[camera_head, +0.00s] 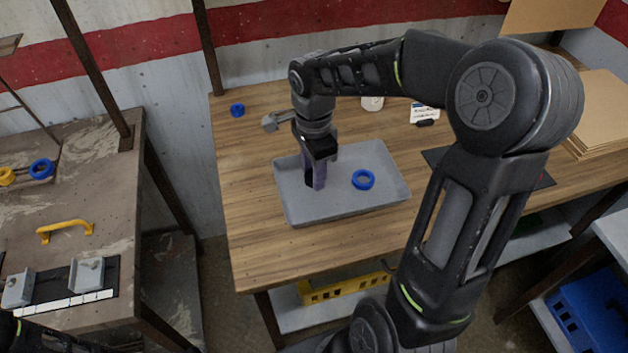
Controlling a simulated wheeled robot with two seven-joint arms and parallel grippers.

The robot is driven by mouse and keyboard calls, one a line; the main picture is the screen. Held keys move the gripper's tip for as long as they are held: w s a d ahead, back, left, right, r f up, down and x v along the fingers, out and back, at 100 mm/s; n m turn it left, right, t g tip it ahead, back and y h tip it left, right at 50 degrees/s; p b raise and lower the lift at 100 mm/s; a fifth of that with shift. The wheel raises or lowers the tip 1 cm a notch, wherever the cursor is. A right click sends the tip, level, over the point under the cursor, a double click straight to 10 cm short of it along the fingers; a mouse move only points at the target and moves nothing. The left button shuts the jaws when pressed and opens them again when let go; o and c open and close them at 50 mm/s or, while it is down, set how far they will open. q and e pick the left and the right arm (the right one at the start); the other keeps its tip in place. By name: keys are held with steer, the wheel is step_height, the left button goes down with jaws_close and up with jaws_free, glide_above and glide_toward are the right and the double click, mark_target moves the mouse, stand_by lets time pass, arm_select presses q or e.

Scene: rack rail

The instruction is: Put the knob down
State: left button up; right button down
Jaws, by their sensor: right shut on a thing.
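My right gripper (317,186) points down into the grey tray (342,207) on the wooden table, left of the tray's middle. It is shut on the knob, which is mostly hidden by the fingers; only a small dark patch shows at their tips. I cannot tell whether the knob touches the tray floor. A blue ring (363,180) lies in the tray to the right of the gripper. My left gripper is out of view.
A grey part (277,121) is behind the tray. The left bench holds a yellow handle (65,230), a blue ring (42,168) and grey brackets (87,273). The wooden table's front left is clear.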

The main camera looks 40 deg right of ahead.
steer(key=shift+f, duration=0.1)
steer(key=shift+f, duration=1.75)
steer(key=shift+f, duration=0.2)
steer(key=c, duration=0.9)
jaws_free()
steer(key=shift+r, duration=0.1)
step_height(320, 180, up, 12)
steer(key=shift+r, duration=0.15)
